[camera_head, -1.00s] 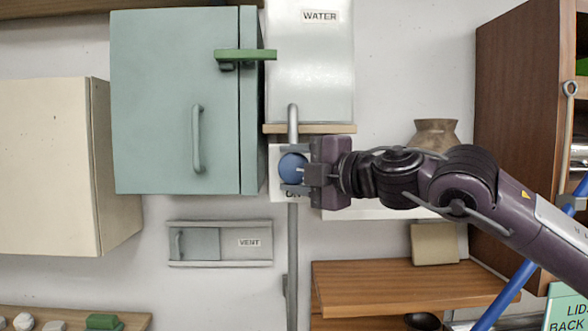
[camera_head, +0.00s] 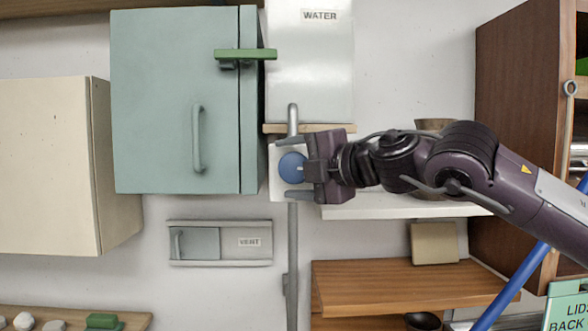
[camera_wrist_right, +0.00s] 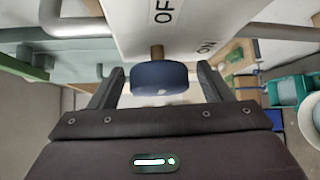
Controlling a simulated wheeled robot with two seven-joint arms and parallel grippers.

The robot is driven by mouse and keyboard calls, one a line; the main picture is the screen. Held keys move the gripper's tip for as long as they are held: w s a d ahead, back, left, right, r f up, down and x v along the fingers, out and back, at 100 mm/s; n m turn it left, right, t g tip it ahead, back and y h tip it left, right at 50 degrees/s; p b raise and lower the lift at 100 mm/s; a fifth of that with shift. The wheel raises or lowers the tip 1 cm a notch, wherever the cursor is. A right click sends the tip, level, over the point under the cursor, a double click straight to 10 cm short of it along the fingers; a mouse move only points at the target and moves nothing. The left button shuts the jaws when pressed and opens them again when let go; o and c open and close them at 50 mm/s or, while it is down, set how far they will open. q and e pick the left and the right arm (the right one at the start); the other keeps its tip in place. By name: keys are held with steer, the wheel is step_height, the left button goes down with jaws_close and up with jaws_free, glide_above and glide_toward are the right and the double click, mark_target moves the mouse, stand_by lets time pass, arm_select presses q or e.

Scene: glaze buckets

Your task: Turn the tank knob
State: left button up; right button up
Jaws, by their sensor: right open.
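The tank knob (camera_head: 291,167) is a round blue knob on a white panel (camera_head: 279,192) below the steel tank marked WATER (camera_head: 310,70). In the right wrist view the knob (camera_wrist_right: 159,78) sits on a short brass stem, and the panel (camera_wrist_right: 130,22) carries the letters OF and ON, the first partly cut off. My right gripper (camera_head: 296,167) is open, with one finger on each side of the knob and a visible gap to each. The gripper also shows in the right wrist view (camera_wrist_right: 160,88). My left gripper is not in view.
A teal cabinet (camera_head: 165,100) with a green latch (camera_head: 245,54) stands left of the tank. A vent slider (camera_head: 220,243) is below it. A grey pipe (camera_head: 292,260) runs down under the panel. A wooden shelf (camera_head: 400,280) and a brown cabinet (camera_head: 510,120) are at the right.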

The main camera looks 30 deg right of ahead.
mark_target(300, 169)
steer(key=shift+s+d+b, duration=0.1)
steer(key=shift+s+b, duration=0.3)
steer(key=shift+b, duration=0.05)
steer(key=b+v, duration=0.4)
steer(key=v, duration=0.2)
steer(key=shift+s, duration=0.2)
steer(key=shift+s+d+r, duration=0.1)
steer(key=shift+s+r, duration=0.05)
steer(key=shift+s, duration=0.15)
stand_by(0.5)
